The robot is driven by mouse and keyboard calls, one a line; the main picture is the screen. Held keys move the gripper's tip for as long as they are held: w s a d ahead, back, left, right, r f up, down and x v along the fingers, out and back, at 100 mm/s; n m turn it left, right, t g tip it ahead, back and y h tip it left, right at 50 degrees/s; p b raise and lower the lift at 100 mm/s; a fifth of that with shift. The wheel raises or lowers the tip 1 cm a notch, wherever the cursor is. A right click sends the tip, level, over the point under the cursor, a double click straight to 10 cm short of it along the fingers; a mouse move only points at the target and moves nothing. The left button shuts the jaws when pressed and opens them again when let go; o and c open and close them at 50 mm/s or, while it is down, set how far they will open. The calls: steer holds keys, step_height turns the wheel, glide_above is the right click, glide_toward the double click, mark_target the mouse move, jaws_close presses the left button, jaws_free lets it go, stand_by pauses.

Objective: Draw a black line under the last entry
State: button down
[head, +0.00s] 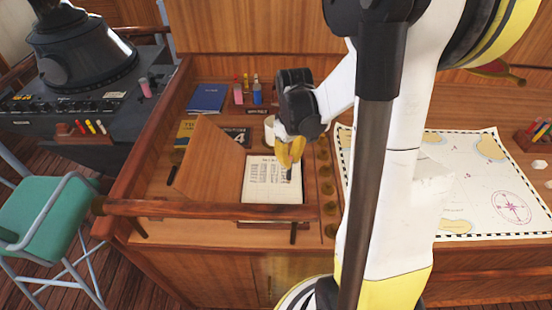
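The open logbook page (258,193) lies on the wooden desk, with rows of dark writing in its upper part. Its lower part looks blank, and I cannot read the entries at this size. My gripper (290,158) has yellow fingers and is over the page's upper right. A thin dark stick, seemingly a black pen (289,174), points down from between the fingers, which look closed on it. I cannot tell whether its tip touches the paper. No line shows clearly under the last entry.
A tilted wooden board (210,165) stands left of the page. A white mug (269,130) is behind it, close to my gripper. A wooden rail (200,209) runs along the front. A sea chart (470,190) lies right. Bottles (257,93) and a blue book (206,98) are behind.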

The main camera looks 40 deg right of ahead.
steer(key=w+a+b, duration=0.1)
steer(key=w+a, duration=0.6)
steer(key=a, duration=0.2)
steer(key=shift+w+a, duration=0.15)
steer(key=shift+a, duration=0.2)
steer(key=shift+f+b, duration=0.65)
steer(key=shift+b, duration=0.3)
stand_by(3.6)
stand_by(0.6)
steer(key=shift+s+d, duration=0.35)
steer(key=shift+d, duration=0.1)
steer(key=shift+d, duration=0.1)
steer(key=shift+s+d, duration=0.3)
steer(key=shift+d, duration=0.1)
steer(key=shift+d, duration=0.1)
stand_by(0.3)
